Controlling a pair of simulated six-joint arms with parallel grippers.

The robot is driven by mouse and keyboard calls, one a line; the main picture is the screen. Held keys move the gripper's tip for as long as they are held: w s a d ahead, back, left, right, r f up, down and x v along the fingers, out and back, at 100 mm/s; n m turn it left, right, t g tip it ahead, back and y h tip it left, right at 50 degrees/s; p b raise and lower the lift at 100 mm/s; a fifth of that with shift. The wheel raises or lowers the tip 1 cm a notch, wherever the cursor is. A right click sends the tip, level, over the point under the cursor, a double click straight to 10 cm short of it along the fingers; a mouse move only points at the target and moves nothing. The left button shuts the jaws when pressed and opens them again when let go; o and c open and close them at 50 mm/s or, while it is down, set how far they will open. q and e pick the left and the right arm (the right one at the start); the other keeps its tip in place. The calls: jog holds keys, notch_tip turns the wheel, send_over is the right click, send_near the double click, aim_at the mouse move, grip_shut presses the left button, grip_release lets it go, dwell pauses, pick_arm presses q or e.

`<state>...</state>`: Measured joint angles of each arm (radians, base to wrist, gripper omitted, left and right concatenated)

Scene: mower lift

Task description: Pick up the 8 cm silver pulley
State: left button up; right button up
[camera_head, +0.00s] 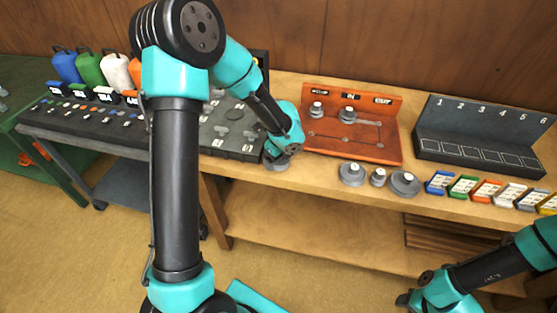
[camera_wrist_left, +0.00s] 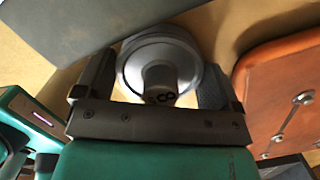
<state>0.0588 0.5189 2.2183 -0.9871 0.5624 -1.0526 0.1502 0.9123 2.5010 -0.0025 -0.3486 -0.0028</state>
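A silver pulley (camera_head: 277,165) is at the front of the bench, partly hidden under my left gripper (camera_head: 278,154) in the head view. In the left wrist view the same pulley (camera_wrist_left: 160,70) shows an "8" on its hub. It lies between the two fingers of my left gripper (camera_wrist_left: 157,85), with a finger close on each side; I cannot tell whether they press on it. Other silver pulleys stand on the bench: a wide one (camera_head: 352,174), a small one (camera_head: 378,177) and another wide one (camera_head: 404,184). My right gripper (camera_head: 404,300) is low at the lower right, its opening unclear.
An orange board (camera_head: 340,150) holds two pulleys to the right of my left gripper. A dark grey board (camera_head: 225,150) is at the left. A numbered grey rack (camera_head: 470,160) and several coloured boxes (camera_head: 463,187) are at the right. The bench's front edge is close to the pulley.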

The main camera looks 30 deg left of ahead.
pick_arm(q)
jog(key=c, duration=0.7)
